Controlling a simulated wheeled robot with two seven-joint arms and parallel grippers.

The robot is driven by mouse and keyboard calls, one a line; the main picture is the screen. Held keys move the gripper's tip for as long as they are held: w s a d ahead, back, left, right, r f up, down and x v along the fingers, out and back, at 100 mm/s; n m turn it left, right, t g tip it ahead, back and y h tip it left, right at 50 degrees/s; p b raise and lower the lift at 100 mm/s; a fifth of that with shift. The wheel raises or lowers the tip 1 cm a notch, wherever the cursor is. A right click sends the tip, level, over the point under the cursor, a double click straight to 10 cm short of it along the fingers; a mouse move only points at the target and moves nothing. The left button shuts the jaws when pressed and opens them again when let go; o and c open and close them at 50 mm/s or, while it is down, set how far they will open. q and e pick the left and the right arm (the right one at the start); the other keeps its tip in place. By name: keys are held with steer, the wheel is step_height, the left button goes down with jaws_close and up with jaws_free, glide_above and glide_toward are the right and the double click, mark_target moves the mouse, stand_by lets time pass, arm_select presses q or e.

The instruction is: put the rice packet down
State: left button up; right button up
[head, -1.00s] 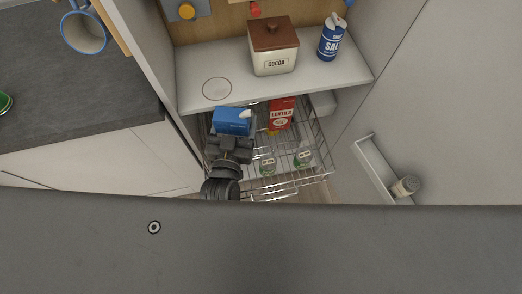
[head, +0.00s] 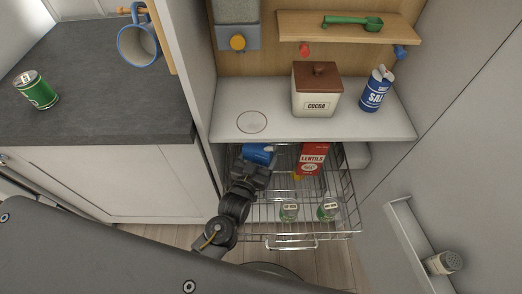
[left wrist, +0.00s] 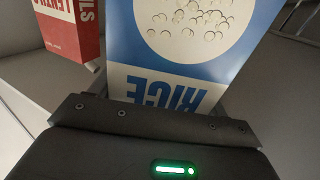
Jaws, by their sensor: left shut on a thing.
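The rice packet (head: 260,152) is blue and sits at the back left of the wire pull-out basket (head: 290,245), just below the front edge of the shelf. My left gripper (head: 256,165) is shut on it, with the arm reaching in from the lower left. In the left wrist view the rice packet (left wrist: 190,60) fills the middle, with its white RICE band close to the gripper (left wrist: 150,115). I cannot tell whether the packet's bottom touches the basket floor. My right gripper is not in view.
A red lentils box (head: 312,158) stands right of the packet. Two jars, one here (head: 289,210) and one here (head: 328,208), stand nearer the basket front. Above, the shelf (head: 280,130) holds a cocoa tin (head: 317,90) and a salt container (head: 376,90); its ringed left spot is empty.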

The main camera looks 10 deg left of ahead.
arm_select(q)
steer(key=w+f, duration=0.1)
steer(key=w, duration=0.1)
steer(key=w+a+f, duration=0.1)
steer(key=w+f, duration=0.1)
steer(key=shift+w+f+b, duration=0.1)
steer(key=shift+w+b, duration=0.1)
steer(key=shift+b, duration=0.1)
steer(key=o, duration=1.3)
steer(key=shift+c, duration=0.2)
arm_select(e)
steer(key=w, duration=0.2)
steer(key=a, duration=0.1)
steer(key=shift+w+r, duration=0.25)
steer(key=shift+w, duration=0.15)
arm_select(q)
steer(key=s+a, duration=0.1)
steer(key=s, duration=1.1)
steer(key=shift+a, duration=0.4)
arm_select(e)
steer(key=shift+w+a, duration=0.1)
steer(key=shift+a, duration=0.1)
